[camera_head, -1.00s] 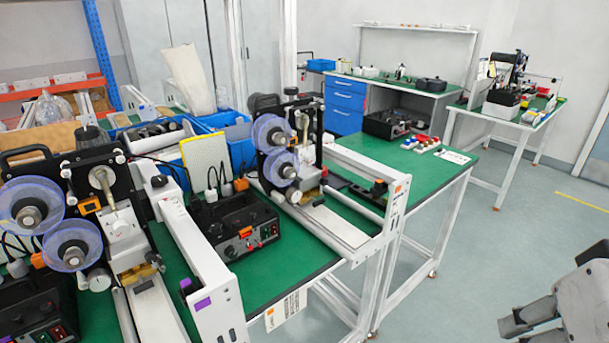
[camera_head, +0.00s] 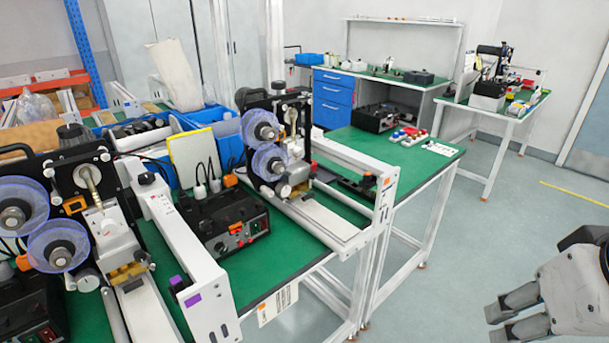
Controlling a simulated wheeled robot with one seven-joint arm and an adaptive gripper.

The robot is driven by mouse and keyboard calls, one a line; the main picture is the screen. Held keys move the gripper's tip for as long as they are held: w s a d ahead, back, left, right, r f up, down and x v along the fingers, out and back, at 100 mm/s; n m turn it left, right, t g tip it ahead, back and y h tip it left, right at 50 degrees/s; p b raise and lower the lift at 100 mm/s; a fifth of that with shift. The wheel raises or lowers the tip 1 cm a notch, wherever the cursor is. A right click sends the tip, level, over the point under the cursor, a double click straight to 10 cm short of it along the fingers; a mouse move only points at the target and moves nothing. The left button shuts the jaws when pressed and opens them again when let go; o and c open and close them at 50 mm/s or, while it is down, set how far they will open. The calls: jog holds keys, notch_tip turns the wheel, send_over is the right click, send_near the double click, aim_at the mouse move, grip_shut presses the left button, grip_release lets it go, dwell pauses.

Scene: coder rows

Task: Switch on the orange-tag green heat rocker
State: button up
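A black control box (camera_head: 228,222) sits on the green bench between two coder machines. Another black box (camera_head: 35,312) with red and green rockers sits at the lower left, cut by the picture edge. My gripper (camera_head: 500,320) is at the lower right, beyond the bench, apart from everything. Its grey fingers are apart and empty.
A purple-tagged white rail (camera_head: 205,290) stands left of the tagged box. A second reel coder (camera_head: 65,215) stands at far left. Farther back are another black box (camera_head: 378,117) and a blue drawer unit (camera_head: 334,100). The floor (camera_head: 455,255) right of the bench is clear.

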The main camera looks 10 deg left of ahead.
grip_shut()
dwell(1.1)
